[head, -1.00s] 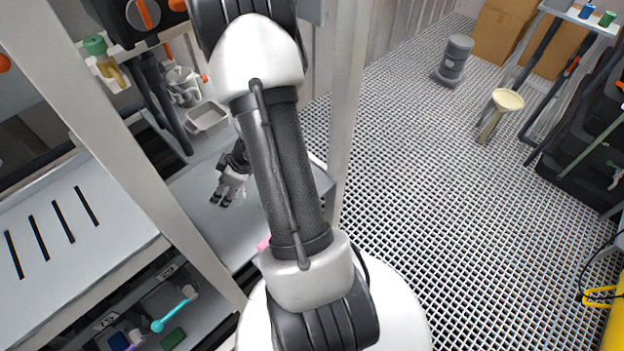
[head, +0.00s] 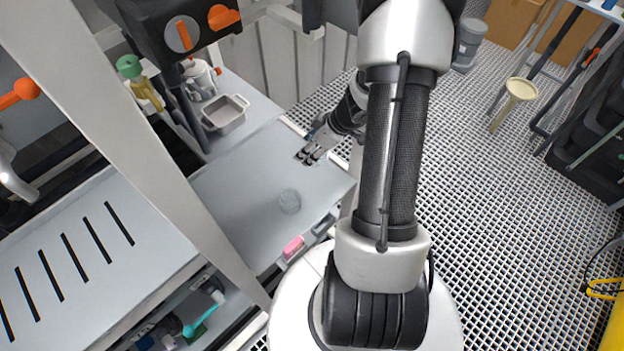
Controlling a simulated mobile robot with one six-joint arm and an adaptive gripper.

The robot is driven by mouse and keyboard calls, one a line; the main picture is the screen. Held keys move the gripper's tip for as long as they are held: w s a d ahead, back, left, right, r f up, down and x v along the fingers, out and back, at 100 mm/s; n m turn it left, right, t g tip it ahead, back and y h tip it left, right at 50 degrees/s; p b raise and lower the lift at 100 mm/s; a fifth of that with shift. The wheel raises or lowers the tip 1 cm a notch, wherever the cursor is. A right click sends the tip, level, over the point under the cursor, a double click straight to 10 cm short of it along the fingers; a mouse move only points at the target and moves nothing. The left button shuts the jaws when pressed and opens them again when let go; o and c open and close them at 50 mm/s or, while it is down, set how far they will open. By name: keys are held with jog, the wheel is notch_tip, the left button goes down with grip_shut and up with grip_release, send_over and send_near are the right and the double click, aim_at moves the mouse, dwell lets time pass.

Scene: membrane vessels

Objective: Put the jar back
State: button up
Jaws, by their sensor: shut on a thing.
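My gripper (head: 308,156) is over the right back part of the grey bench top (head: 232,200). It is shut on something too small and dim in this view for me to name. A small round, clear-looking thing (head: 289,201), possibly a glass jar, is on the bench top in front of the gripper and apart from its fingers. I cannot tell whether it is the task's jar. My arm hides part of the bench's right side.
A pale rectangular pan (head: 224,113) and a white jug (head: 202,78) stand at the back of the bench. A grey post (head: 150,150) crosses the left side. A slotted shelf (head: 85,250) lies left of it. A pink item (head: 293,246) shows at the bench's front edge.

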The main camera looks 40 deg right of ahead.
notch_tip(320, 180, down, 14)
jog(key=b, duration=0.7)
jog(key=shift+d+f, duration=0.1)
jog(key=shift+f, duration=0.05)
jog(key=shift+f, duration=0.2)
jog(key=o, duration=1.1)
jog(key=shift+o, duration=0.2)
jog(key=shift+r, duration=0.2)
